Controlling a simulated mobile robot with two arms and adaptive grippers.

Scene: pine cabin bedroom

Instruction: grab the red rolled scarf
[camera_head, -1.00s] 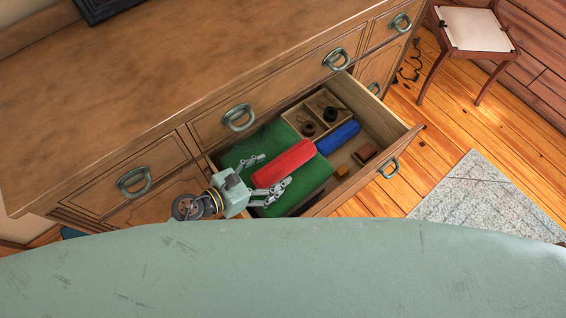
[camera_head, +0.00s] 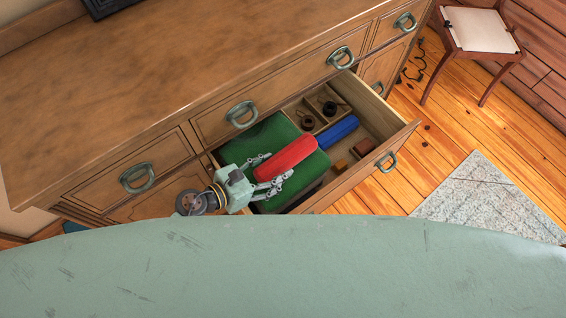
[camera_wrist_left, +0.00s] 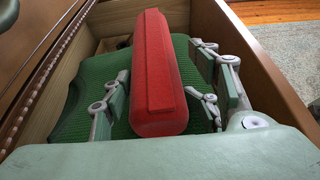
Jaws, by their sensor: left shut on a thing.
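The red rolled scarf (camera_head: 286,158) lies on a folded green cloth (camera_head: 268,136) in the open drawer. My left gripper (camera_head: 272,170) reaches in from the left and is shut on the scarf's near end, one finger on each side. In the left wrist view the scarf (camera_wrist_left: 156,75) runs away from me between the fingers (camera_wrist_left: 160,102), over the ribbed green cloth (camera_wrist_left: 75,122). I cannot tell whether the scarf is lifted off the cloth. My right gripper is not in view.
A blue roll (camera_head: 338,132) lies just beyond the scarf's far end. The drawer also holds a divided wooden tray (camera_head: 295,112) with dark items, and small brown blocks (camera_head: 364,146). The drawer's walls and the dresser top (camera_head: 180,85) bound the space.

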